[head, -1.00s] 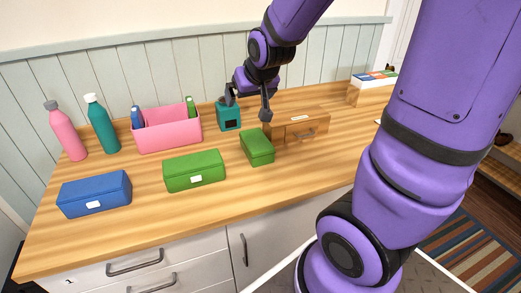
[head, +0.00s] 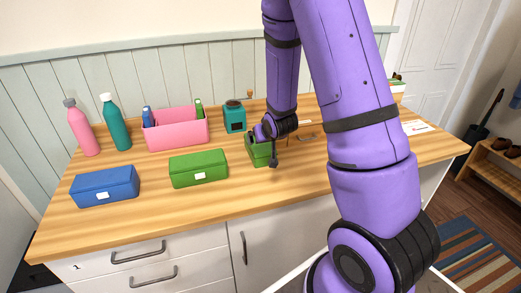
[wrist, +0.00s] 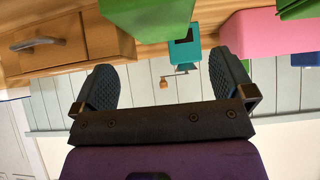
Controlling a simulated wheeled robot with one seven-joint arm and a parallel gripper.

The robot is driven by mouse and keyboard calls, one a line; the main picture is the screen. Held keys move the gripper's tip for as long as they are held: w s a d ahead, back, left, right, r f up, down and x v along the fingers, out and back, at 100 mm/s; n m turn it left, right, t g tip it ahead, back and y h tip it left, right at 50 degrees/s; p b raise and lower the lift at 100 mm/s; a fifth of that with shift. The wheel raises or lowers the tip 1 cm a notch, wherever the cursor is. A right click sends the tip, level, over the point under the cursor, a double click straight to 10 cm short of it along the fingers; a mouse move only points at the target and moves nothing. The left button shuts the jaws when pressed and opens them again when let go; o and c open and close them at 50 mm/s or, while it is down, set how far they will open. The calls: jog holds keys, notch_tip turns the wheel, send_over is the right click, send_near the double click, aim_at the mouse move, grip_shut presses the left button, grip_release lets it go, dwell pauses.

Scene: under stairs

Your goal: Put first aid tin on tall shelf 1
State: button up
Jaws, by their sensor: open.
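A green box (head: 259,153) stands on the wooden counter, partly hidden by my gripper. In the wrist view the green box (wrist: 150,20) shows beyond the fingertips. A second green box (head: 198,168) with a white label stands to its left. I cannot tell which of these is the first aid tin. My gripper (head: 263,150) is open and empty, close to the first green box; I cannot tell whether it touches. The open fingers also show in the wrist view (wrist: 165,80). No tall shelf can be made out.
A wooden drawer unit (wrist: 60,45) is beside the first green box. The counter front (head: 150,220) is clear. A low shoe rack (head: 495,165) stands right.

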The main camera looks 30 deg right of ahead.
aim_at(260, 148)
jog(key=shift+x, duration=4.7)
jog(key=shift+d, duration=0.15)
jog(key=shift+r, duration=0.1)
jog(key=c, duration=1)
